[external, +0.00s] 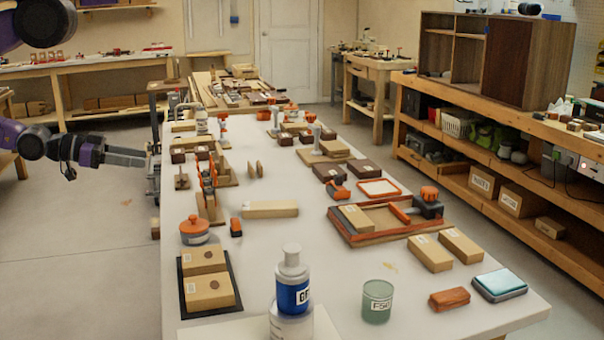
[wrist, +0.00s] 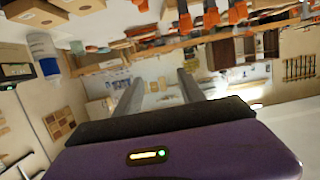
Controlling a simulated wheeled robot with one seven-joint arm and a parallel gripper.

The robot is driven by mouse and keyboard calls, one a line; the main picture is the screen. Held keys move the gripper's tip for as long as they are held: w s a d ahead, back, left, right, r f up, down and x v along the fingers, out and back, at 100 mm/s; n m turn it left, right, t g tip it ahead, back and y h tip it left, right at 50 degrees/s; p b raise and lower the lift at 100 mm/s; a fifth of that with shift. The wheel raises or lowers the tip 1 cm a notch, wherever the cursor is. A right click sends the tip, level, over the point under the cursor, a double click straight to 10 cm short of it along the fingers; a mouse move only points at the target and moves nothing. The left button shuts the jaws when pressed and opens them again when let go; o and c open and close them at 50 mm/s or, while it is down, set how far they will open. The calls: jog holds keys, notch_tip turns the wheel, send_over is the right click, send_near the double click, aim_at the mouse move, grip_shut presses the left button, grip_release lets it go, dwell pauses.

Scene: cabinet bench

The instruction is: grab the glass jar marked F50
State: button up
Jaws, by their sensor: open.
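The glass jar (external: 377,306) is a small greenish translucent cup with a pale label, seemingly reading F50. It stands upright on the near part of the white table in the external view. My gripper (external: 146,157) is at the left, beside the table's left edge and far from the jar, with its fingers pointing right. In the wrist view my gripper (wrist: 158,82) shows two grey fingers spread apart with nothing between them.
A white bottle with a blue label (external: 293,285) stands left of the jar. An orange-brown block (external: 449,299) and a blue-topped box (external: 499,285) lie to its right. Wooden blocks (external: 430,252) and an orange-rimmed tray (external: 345,228) lie behind. Bare tabletop surrounds the jar.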

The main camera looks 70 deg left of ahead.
jog(key=o, duration=0.7)
jog(key=shift+f, duration=0.1)
